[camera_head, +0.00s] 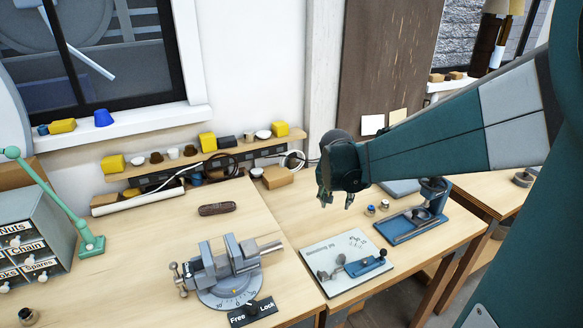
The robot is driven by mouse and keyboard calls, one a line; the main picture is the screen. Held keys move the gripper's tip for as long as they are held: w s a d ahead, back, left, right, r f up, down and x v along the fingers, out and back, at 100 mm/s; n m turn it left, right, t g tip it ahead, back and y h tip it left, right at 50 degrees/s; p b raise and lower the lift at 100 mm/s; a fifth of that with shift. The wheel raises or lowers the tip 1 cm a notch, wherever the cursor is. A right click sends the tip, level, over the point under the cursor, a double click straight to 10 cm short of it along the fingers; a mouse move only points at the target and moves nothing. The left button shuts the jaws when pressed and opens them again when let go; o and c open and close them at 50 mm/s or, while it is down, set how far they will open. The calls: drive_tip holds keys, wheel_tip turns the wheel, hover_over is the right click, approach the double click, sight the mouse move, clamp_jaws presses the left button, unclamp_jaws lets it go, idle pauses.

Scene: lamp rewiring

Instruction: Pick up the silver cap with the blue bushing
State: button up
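Two small silver caps stand side by side on the workbench to the right of my gripper.
A blue press stand (412,225) stands right of the caps. A white board (335,283) with parts on it lies in front. A grey vise (228,267) and a Free/Lock switch (252,311) are on the left. A power strip and cables run along the wall.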

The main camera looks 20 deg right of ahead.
drive_tip(key=w+d+f+m+g+p, duration=0.1)
drive_tip(key=d+p, duration=0.1)
drive_tip(key=d, duration=0.3)
drive_tip(key=w+d+f+m+p, duration=0.2)
drive_tip(key=d, duration=0.3)
drive_tip(key=m+g+p, duration=0.1)
drive_tip(key=m+p, duration=0.1)
approach(372, 206)
wheel_tip(372, 206, down, 2)
drive_tip(key=shift+w+f+h, duration=0.2)
drive_tip(key=shift+w+h, duration=0.1)
drive_tip(key=shift+h, duration=0.1)
drive_tip(key=shift+f, duration=0.1)
drive_tip(key=shift+x, duration=1.2)
drive_tip(key=shift+x, duration=2.6)
drive_tip(key=shift+s, duration=0.2)
drive_tip(key=shift+c, duration=0.7)
